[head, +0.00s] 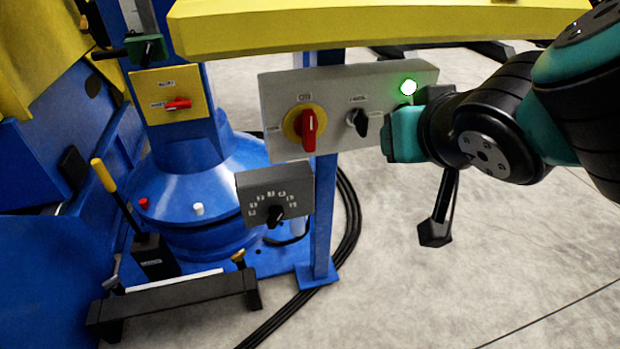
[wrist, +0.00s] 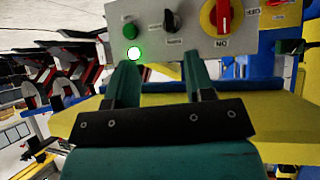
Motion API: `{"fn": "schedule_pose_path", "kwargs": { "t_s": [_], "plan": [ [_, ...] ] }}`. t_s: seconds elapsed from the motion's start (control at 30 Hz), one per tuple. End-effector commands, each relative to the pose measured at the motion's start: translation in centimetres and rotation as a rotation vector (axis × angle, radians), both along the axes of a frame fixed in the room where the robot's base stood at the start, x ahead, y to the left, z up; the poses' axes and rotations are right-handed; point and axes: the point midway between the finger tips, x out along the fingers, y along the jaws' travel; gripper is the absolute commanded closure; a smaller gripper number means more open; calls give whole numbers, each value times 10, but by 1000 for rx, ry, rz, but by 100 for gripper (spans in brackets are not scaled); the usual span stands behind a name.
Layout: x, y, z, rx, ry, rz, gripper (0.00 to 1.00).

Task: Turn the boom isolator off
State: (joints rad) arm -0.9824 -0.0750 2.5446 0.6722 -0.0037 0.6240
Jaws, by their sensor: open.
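A red rotary handle (head: 309,131) on a yellow disc sits on a grey panel (head: 285,88). It points up and down in the head view, and shows at the top right of the wrist view (wrist: 223,14). Another red handle (head: 179,104) lies sideways on a yellow plate (head: 168,80) on the blue column. The small lettering is too blurred to tell which is the boom isolator. My gripper (head: 405,132) is at the right end of the grey panel, apart from both handles. In the wrist view its jaws (wrist: 158,66) are open with nothing between them.
A black selector knob (head: 359,122) lies between the red handle and my gripper. A bright green lamp (head: 408,87) is above my gripper. A yellow beam (head: 350,28) overhangs the panel. A smaller dial box (head: 290,181) sits lower left.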

Motion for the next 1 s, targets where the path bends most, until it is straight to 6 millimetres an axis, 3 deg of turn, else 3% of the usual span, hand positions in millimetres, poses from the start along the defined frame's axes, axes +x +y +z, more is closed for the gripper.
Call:
{"fn": "schedule_pose_path", "kwargs": {
  "t_s": [0.03, 0.33, 0.5, 0.7, 1.0],
  "plan": [
    [2, 7, -36, 5, -60, 8, 51],
    [2, 50, -85, 85, -434, 89, 51],
    [-9, 70, -93, 130, -573, 150, 51],
    [-16, 80, -88, 152, -640, 182, 51],
    [3, 86, -79, 143, -645, 179, 51]
  ]
}}
